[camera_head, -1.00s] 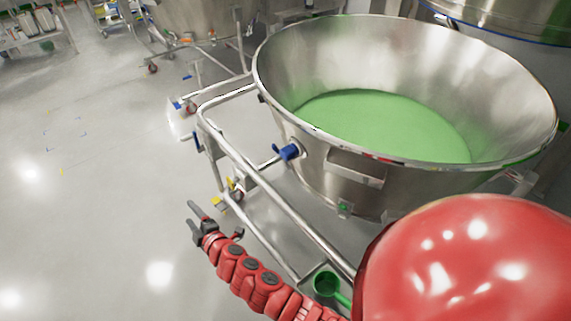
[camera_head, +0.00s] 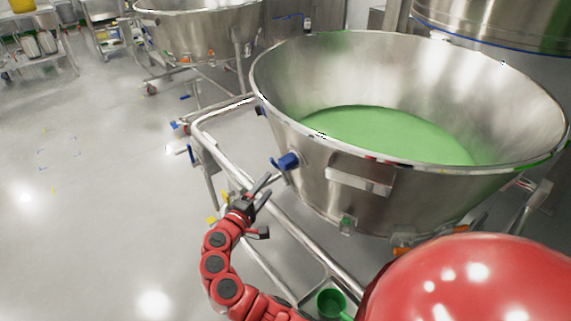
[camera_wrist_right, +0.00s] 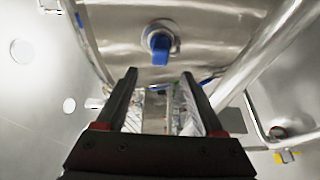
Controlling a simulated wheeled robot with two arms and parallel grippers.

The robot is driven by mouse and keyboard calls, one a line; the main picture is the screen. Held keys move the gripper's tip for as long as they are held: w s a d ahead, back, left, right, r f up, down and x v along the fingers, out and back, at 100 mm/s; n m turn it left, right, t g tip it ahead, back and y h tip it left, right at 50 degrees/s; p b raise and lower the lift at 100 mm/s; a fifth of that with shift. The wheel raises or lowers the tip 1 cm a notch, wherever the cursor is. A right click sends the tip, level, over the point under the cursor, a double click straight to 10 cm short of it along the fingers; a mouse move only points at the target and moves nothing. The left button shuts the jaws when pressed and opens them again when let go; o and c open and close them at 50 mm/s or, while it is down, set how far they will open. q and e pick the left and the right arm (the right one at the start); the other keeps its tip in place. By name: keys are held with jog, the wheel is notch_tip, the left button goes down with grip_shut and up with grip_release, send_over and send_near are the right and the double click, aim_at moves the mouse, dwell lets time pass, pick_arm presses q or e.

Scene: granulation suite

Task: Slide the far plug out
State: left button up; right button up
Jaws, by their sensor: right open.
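A blue plug (camera_head: 288,161) sticks out of the side of the steel bowl (camera_head: 313,185), below its rim. In the right wrist view the blue plug (camera_wrist_right: 160,43) is ahead of the fingertips, near the middle. A smaller dark blue piece (camera_head: 260,110) sits farther back on the bowl's side; I cannot tell if it is another plug. My right gripper (camera_head: 267,188) is open and empty, just below and left of the blue plug, apart from it. It also shows in the right wrist view (camera_wrist_right: 159,76), fingers spread. My left gripper is out of view.
The bowl holds green powder (camera_head: 390,135). A steel tube frame (camera_head: 230,165) runs around the bowl, close to my right gripper. A green scoop (camera_head: 331,303) is low at the front. The floor (camera_head: 90,220) at left is clear.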

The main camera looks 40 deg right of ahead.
aim_at(282, 167)
jog(key=x, duration=1.2)
jog(key=shift+d, duration=0.15)
grip_shut()
